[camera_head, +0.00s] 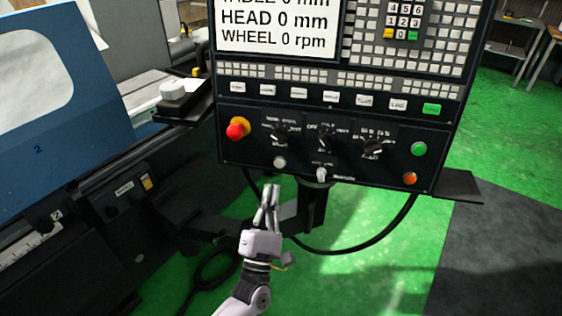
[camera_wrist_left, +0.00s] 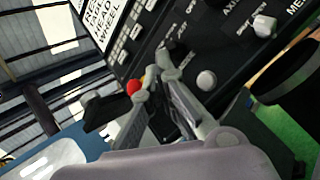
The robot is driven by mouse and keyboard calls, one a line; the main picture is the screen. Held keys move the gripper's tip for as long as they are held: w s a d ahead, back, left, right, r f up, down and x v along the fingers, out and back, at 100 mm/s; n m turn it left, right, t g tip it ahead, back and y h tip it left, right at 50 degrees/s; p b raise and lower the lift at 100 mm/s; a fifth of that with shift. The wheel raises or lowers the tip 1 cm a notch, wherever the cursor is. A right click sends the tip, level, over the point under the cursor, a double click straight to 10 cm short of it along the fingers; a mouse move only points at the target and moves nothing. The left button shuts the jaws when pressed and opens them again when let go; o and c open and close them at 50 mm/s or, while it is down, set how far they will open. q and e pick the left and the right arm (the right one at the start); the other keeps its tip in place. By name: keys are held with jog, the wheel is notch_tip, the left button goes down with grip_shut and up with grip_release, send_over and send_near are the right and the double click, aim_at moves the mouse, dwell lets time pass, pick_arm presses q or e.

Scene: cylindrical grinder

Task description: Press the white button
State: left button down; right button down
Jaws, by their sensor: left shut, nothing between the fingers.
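The round white button (camera_head: 279,162) sits on the lower part of the black control panel (camera_head: 240,176), left of a small whitish knob (camera_head: 321,174). In the left wrist view the white button (camera_wrist_left: 206,80) shows to the right of my fingertips. My left gripper (camera_head: 271,188) is shut and empty, pointing up towards the panel from just below the button in the head view. Its fingertips also show in the left wrist view (camera_wrist_left: 162,72). They look apart from the button; the exact gap is unclear. My right gripper is not in view.
A red emergency knob (camera_head: 237,128) is left of the button. Black rotary knobs (camera_head: 325,141) sit above, and a green button (camera_head: 419,149) and an orange button (camera_head: 410,178) are at right. A black cable (camera_head: 365,246) hangs below the panel. Blue machine door (camera_head: 60,110) stands left.

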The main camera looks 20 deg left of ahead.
aim_at(279, 163)
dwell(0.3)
pick_arm(q)
jog(key=w+f+b, duration=0.1)
jog(key=w+b, duration=0.3)
jog(key=w, duration=0.4)
jog(key=shift+w+a+f+b, duration=0.2)
jog(key=shift+w+f+b, duration=0.05)
jog(key=shift+w+b, duration=0.1)
dwell(1.2)
jog(key=shift+w+b, duration=0.35)
jog(key=shift+b, duration=0.2)
